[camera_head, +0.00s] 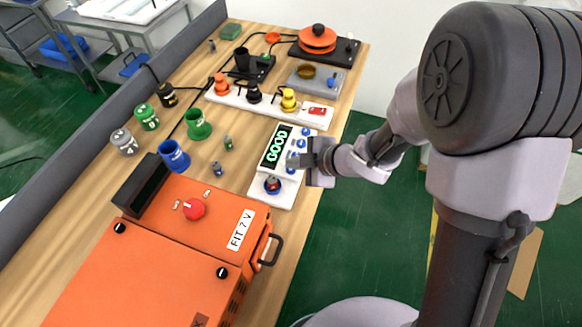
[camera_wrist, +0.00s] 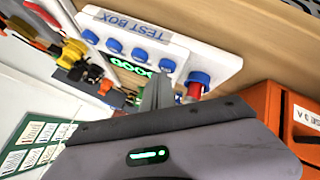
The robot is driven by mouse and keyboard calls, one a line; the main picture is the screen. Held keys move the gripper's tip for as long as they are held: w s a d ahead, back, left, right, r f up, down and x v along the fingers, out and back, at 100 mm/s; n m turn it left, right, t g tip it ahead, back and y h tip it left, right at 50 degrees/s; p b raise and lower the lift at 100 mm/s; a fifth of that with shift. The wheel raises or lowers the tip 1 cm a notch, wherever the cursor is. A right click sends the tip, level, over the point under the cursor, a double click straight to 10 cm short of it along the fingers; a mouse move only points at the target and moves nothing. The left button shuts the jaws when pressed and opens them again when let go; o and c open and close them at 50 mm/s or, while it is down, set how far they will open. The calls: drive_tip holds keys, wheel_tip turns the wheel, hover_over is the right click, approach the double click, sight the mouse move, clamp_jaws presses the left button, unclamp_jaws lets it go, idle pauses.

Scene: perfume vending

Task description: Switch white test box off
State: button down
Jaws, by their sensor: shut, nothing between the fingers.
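The white test box (camera_head: 286,198) stands at the table's right edge, its display (camera_head: 275,147) lit and reading GOOD. Blue buttons (camera_head: 305,131) run along its right side, and a round red knob (camera_head: 272,184) on a blue base is at its near end. In the wrist view the box (camera_wrist: 228,63) shows its TEST BOX label, several blue buttons (camera_wrist: 113,45) and the red knob (camera_wrist: 194,90). My gripper (camera_head: 292,161) is shut and empty, its tips over the box beside the button row. In the wrist view the fingers (camera_wrist: 157,92) partly cover the display; contact is unclear.
An orange machine (camera_head: 170,255) labelled FIT 7 V stands close in front of the box. A white strip of coloured plugs (camera_head: 268,104) with a red switch (camera_head: 317,110) lies behind it. Coloured cups, small cans and a grey barrier (camera_head: 120,110) are left. Wood between them is clear.

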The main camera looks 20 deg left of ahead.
sight(294, 171)
drive_tip(key=shift+f, duration=0.3)
idle(0.5)
drive_tip(key=shift+r+p, duration=0.7)
drive_tip(key=shift+r, duration=0.2)
wheel_tip(294, 171, up, 5)
drive_tip(key=p, duration=0.5)
drive_tip(key=shift+r, duration=0.15)
